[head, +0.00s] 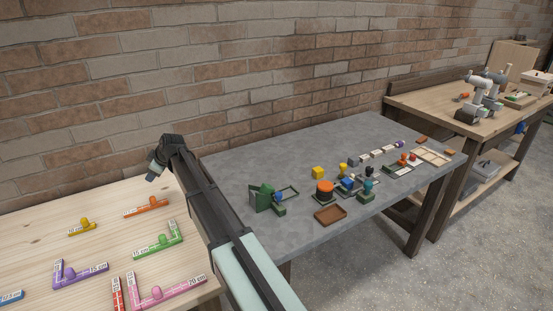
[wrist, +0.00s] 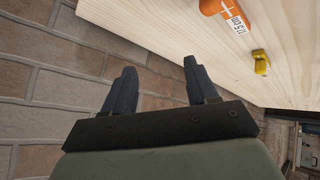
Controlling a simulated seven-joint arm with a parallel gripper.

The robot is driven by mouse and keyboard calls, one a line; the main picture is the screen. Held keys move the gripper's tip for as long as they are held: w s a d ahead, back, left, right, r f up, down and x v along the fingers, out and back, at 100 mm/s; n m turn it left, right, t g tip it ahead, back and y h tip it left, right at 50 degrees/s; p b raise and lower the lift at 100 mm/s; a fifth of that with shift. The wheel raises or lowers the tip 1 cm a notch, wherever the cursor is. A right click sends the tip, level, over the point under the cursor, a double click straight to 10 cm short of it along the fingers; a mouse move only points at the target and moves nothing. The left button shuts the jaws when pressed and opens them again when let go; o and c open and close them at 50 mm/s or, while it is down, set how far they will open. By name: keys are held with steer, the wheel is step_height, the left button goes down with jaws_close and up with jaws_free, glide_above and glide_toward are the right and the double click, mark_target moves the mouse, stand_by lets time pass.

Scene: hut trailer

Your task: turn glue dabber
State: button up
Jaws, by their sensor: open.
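I cannot tell for sure which thing is the glue dabber.
The wooden table (head: 40,235) holds labelled L-shaped and straight pieces, including an orange one (head: 146,207) and a yellow one (head: 82,228).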

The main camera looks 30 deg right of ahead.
steer(key=s+d+r+m+h, duration=0.2)
steer(key=d+m, duration=0.1)
steer(key=d, duration=2)
steer(key=m+g+h, duration=0.2)
steer(key=m+g, duration=0.1)
steer(key=m, duration=0.5)
glide_toward(343, 164)
steer(key=x, duration=0.8)
steer(key=shift+f, duration=0.2)
jaws_close()
